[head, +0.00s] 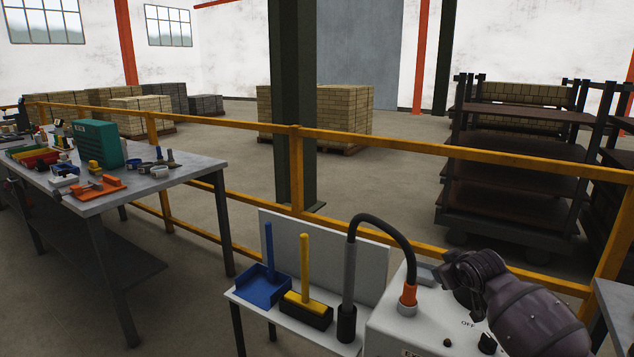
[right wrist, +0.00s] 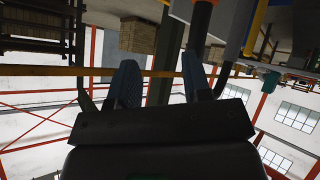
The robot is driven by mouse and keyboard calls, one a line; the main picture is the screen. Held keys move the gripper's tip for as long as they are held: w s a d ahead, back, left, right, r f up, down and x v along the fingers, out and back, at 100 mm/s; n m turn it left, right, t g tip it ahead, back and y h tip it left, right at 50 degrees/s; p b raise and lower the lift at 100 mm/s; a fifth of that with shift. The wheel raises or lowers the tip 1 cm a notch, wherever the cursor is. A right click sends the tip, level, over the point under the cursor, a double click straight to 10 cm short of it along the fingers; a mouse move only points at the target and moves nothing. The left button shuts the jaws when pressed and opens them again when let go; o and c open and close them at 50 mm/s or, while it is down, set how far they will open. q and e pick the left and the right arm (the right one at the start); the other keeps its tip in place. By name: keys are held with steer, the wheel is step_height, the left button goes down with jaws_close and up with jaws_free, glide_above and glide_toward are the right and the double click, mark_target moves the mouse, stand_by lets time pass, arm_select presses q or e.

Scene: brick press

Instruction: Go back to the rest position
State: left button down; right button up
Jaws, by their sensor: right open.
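My right arm (head: 535,310) comes in at the lower right of the head view, over the light grey control box (head: 400,330) marked OFF. Its fingers cannot be made out clearly there. In the right wrist view, which is upside down, my right gripper (right wrist: 160,82) is open. Its two fingers stand apart with nothing between them but the background. My left gripper is in neither view.
A black hose (head: 383,224) with an orange end stands on the box, close to my right arm. A blue dustpan (head: 262,288) and a yellow brush (head: 306,306) are to its left. A yellow rail (head: 400,145) runs behind. A workbench (head: 160,180) holds tools.

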steer(key=s+a+f+t+y, duration=0.15)
steer(key=s+a+f, duration=0.25)
steer(key=s, duration=0.5)
steer(key=s+a+f+t+y, duration=0.15)
steer(key=s+a+f, duration=0.25)
steer(key=s, duration=0.6)
steer(key=s+d+f+m+g+h, duration=0.1)
steer(key=s+f, duration=0.3)
steer(key=s, duration=0.5)
steer(key=s+d+f+m+g+h, duration=0.1)
steer(key=s+f, duration=0.3)
steer(key=s, duration=0.5)
steer(key=s+d+f+m+h, duration=0.1)
steer(key=s+f+m, duration=0.1)
steer(key=s+f, duration=0.3)
steer(key=s, duration=0.4)
steer(key=shift+s+g, duration=0.35)
steer(key=shift+g, duration=0.05)
